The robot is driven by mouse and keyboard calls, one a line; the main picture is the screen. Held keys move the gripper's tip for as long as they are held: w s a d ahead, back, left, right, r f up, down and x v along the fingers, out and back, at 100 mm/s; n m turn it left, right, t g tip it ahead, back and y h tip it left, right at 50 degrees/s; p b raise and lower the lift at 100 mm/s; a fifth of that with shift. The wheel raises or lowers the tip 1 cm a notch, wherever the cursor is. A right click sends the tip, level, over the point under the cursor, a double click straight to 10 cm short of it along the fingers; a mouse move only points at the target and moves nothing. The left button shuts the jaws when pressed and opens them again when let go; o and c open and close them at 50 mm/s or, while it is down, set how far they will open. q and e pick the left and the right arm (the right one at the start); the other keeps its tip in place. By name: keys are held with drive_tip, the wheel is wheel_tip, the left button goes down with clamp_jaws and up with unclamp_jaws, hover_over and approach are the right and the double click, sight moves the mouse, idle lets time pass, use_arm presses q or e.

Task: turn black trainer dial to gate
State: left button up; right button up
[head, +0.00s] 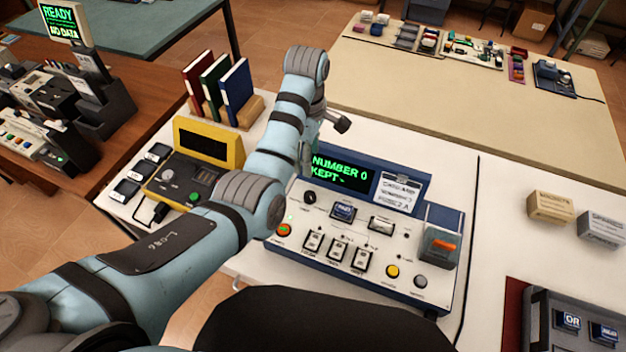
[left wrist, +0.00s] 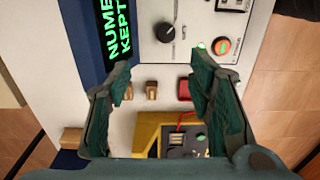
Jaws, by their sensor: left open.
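The trainer is a white panel (head: 400,235) with a blue surround, and its green screen (head: 340,172) reads "NUMBER 0 KEPT". Its black dial (head: 309,197) is a small round knob at the panel's upper left, below the screen. In the left wrist view the black dial (left wrist: 166,32) shows with a pale pointer mark, beyond the fingertips. My left gripper (head: 335,121) is above the back of the trainer, partly hidden by its own arm. In the left wrist view my left gripper (left wrist: 163,66) is open and empty, apart from the dial. My right gripper is not visible.
A red-orange button (head: 284,230) and switches (head: 335,250) sit near the dial. A yellow-framed device (head: 232,152) stands left of the trainer, with upright books (head: 237,88) behind. Small boxes (head: 551,206) stand at the right. The table between trainer and boxes is clear.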

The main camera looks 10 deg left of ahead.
use_arm(q)
drive_tip(key=b, duration=0.1)
hover_over(310, 194)
drive_tip(key=s, duration=0.1)
wheel_tip(310, 194, down, 6)
drive_tip(key=f, duration=0.2)
drive_tip(key=f+b, duration=0.1)
drive_tip(key=f, duration=0.2)
drive_tip(key=w+f+b, duration=0.1)
drive_tip(key=f, duration=0.1)
drive_tip(key=shift+f, duration=0.25)
drive_tip(key=shift+s, duration=0.1)
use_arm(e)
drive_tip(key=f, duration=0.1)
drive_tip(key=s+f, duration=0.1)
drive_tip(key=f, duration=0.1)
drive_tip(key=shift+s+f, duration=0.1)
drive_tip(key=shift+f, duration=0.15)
use_arm(q)
drive_tip(key=shift+s+r, duration=0.1)
drive_tip(key=shift+r, duration=0.05)
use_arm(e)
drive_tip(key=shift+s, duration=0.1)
use_arm(q)
drive_tip(key=shift+c, duration=1)
clamp_jaws()
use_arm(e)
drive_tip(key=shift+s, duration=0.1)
